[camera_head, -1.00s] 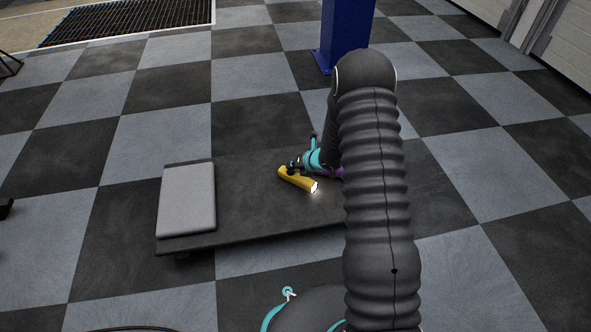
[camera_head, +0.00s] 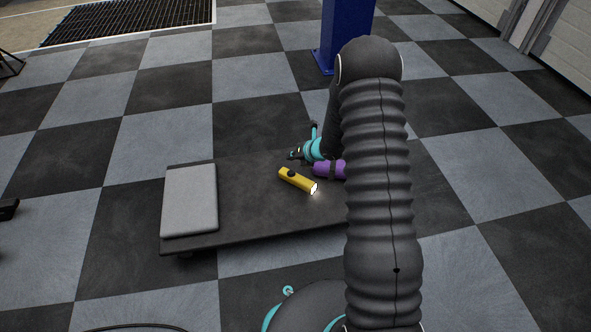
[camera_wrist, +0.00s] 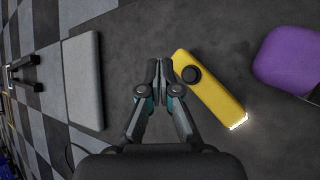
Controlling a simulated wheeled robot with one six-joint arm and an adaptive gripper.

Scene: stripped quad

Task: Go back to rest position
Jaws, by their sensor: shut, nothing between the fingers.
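My gripper (camera_wrist: 159,72) is shut and empty in the wrist view, with its fingertips together above the dark low platform. In the head view my gripper (camera_head: 295,153) shows small, just behind the yellow flashlight, partly hidden by my arm. The yellow flashlight (camera_head: 299,181) lies on the platform with its lit end toward the lower right. It also shows in the wrist view (camera_wrist: 213,92), right of my fingers and apart from them.
The dark platform (camera_head: 250,222) stands low on a checkered floor. A grey laptop-like slab (camera_head: 190,200) lies at its left end, and a purple object (camera_head: 327,169) lies right of the flashlight, partly hidden by my arm. A blue post (camera_head: 345,35) stands behind. Floor to the left is largely open.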

